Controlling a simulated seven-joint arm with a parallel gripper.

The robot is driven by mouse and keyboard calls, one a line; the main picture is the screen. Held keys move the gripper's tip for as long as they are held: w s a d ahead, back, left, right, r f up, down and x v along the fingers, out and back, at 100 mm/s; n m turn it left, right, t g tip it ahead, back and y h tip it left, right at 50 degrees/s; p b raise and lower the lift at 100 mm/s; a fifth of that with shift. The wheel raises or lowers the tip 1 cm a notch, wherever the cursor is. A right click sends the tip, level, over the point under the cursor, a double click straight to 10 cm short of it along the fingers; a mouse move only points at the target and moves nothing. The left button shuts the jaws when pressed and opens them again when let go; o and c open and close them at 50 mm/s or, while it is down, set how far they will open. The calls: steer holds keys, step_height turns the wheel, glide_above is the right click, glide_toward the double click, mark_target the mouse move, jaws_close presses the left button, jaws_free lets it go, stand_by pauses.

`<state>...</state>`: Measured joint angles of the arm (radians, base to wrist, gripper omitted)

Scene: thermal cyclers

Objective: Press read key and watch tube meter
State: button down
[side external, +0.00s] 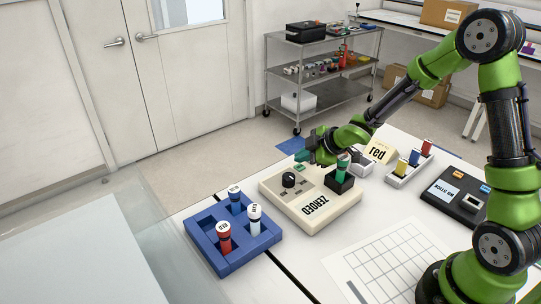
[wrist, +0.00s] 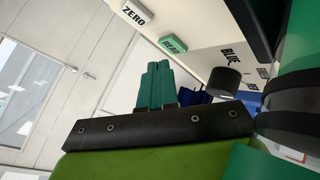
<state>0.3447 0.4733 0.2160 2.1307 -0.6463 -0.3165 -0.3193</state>
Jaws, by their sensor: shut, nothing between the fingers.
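The beige tube meter (side external: 335,208) sits on the white table, and its front label reads ZEROED. It has a black knob (side external: 288,180), which also shows in the wrist view (wrist: 222,82) near the word BLUE. A green-capped tube (side external: 343,165) stands upright in the meter's black holder (side external: 339,182). The green READ key (wrist: 173,44) and white ZERO key (wrist: 137,12) show in the wrist view. My gripper (side external: 302,156) is over the meter's back part, its teal fingers (wrist: 160,82) shut and empty. The fingertips appear apart from the READ key; the exact gap is unclear.
A blue rack (side external: 232,262) with several tubes stands left of the meter. A yellow card (side external: 380,152), a white rack (side external: 409,177) of tubes and a black box (side external: 455,203) are to the right. Gridded paper (side external: 385,265) lies in front.

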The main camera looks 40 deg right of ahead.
mark_target(303, 169)
steer(key=shift+f, duration=0.4)
steer(key=shift+s+f, duration=0.2)
steer(key=shift+f, duration=0.6)
stand_by(0.8)
steer(key=shift+r, duration=1.05)
steer(key=shift+r, duration=2.55)
